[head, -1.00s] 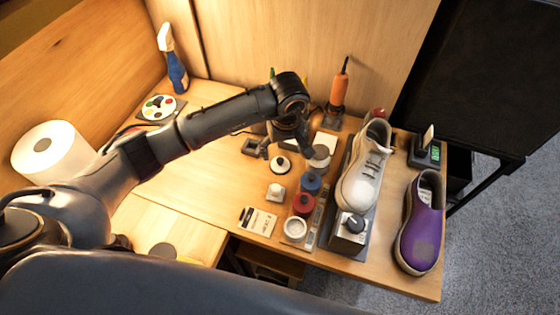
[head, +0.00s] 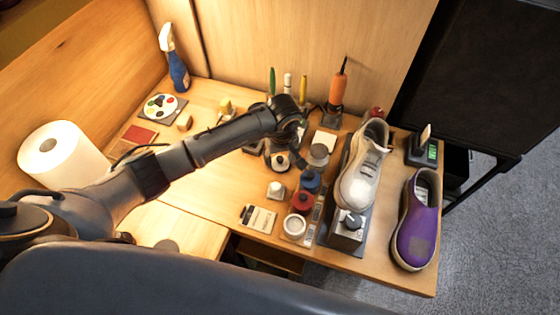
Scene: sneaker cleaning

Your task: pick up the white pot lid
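A small round white piece with a dark centre (head: 281,161), which looks like the white pot lid, lies on the table under my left gripper. My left gripper (head: 284,158) points down with its fingers apart, one on each side of this piece; whether they touch it is not clear. The open white pot (head: 294,226) stands at the front of a row, with a red pot (head: 302,203) and a blue pot (head: 311,181) behind it. A small white block-like piece (head: 276,190) lies just in front of the gripper. My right gripper is not in view.
A grey-white sneaker (head: 360,185) stands on a stand right of the pots, with a purple shoe (head: 416,235) beyond. A grey round tin (head: 319,153) is close to the gripper's right. A card (head: 258,218) lies at the front edge.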

